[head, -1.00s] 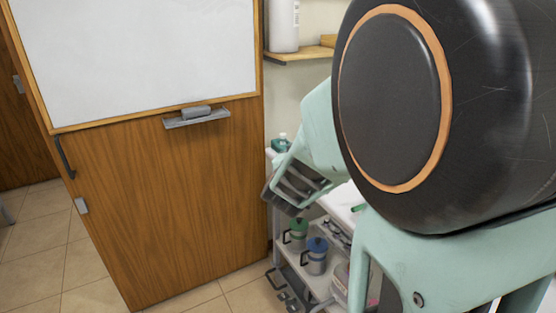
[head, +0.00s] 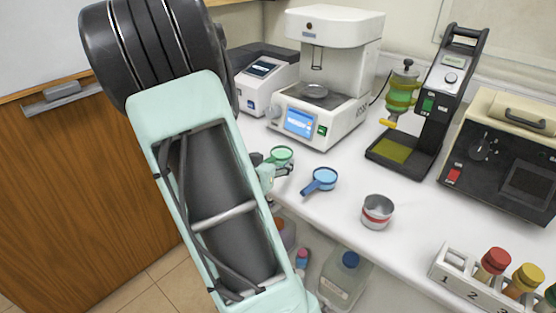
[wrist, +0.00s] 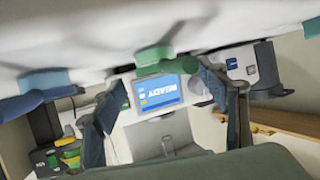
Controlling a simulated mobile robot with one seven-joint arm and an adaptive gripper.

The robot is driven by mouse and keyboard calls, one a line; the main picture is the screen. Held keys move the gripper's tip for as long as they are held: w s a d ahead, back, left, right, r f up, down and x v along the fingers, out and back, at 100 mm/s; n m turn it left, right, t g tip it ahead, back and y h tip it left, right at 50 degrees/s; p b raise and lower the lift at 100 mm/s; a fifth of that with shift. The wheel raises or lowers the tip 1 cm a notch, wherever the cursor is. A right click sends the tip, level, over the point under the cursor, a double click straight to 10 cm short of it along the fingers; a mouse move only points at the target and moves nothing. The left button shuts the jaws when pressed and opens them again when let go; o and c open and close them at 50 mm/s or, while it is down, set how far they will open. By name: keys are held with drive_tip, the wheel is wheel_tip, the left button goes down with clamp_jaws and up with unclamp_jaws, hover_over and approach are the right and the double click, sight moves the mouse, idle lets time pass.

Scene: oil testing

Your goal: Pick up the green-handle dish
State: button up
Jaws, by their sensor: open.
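The green-handle dish (head: 281,154) is a small round green pan near the left edge of the white bench. In the head view my gripper (head: 271,168) is right beside it at its near side, partly hidden behind my arm. In the wrist view, which looks upside down, the green handle (wrist: 166,67) shows between the two spread fingers of my gripper (wrist: 165,82). The gripper is open. I cannot tell whether either finger touches the handle.
A blue-handled dish (head: 321,180) lies close on the right, with a metal cup with a red band (head: 377,212) beyond. A white instrument (head: 325,80) stands behind. A test-tube rack (head: 470,285) is at front right. The bench's front edge is near; a bottle (head: 347,275) sits below.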

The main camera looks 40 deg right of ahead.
sight(284, 152)
drive_tip(key=x, duration=0.7)
drive_tip(key=shift+s+d+r, duration=0.15)
drive_tip(key=shift+d, duration=0.1)
drive_tip(key=shift+c, duration=0.4)
drive_tip(key=c, duration=1.2)
